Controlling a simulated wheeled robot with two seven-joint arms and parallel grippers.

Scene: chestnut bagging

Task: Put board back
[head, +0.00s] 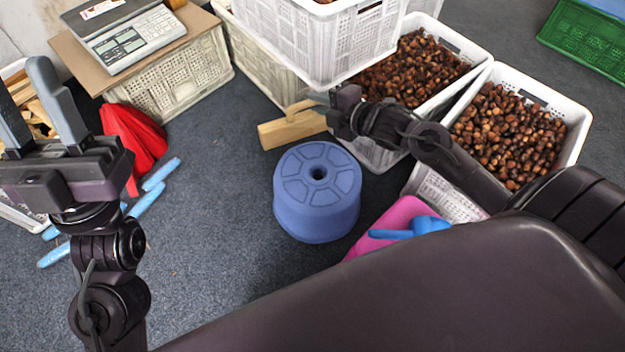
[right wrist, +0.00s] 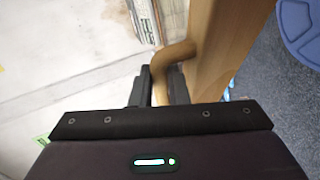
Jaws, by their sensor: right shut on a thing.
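The light wooden board (head: 290,130) has a curved handle and is beside the blue round stool (head: 317,185), in front of the white crates. My right gripper (head: 328,108) is shut on the board's handle. In the right wrist view the handle (right wrist: 176,54) runs between the fingers and the board (right wrist: 222,50) stretches up along their right side. I cannot tell if the board touches the floor or a crate. My left gripper (head: 22,92) is open and empty at the far left, its two grey fingers apart.
Two white crates of chestnuts (head: 415,62) (head: 510,130) stand at right. A stacked white crate (head: 320,40) is behind the board. A scale (head: 130,38) sits on a cardboard-topped crate. A red bag (head: 135,135), blue sticks (head: 150,200) and a pink item (head: 385,225) are on the grey floor.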

